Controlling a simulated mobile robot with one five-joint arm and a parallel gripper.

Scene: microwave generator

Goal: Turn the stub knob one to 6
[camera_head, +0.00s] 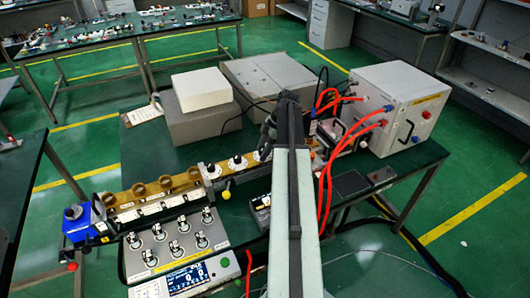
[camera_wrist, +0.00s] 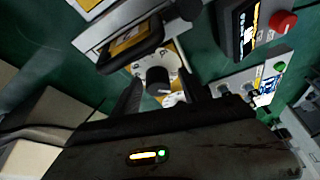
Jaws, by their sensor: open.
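In the wrist view a black round knob (camera_wrist: 157,78) with a small white mark stands on a pale dial plate (camera_wrist: 181,62) with tick marks. My gripper (camera_wrist: 160,90) is open, with one dark finger on each side of the knob in the picture. A gap shows on both sides, and I cannot tell whether the fingers are level with the knob. In the head view a row of dark knobs on white dials (camera_head: 237,163) sits along the bench rail; my arm hides part of the row. Which one is stub knob one cannot be told.
A grey cabinet (camera_head: 402,107) with red cables (camera_head: 326,185) stands at the right. Grey and white boxes (camera_head: 200,90) fill the back of the table.

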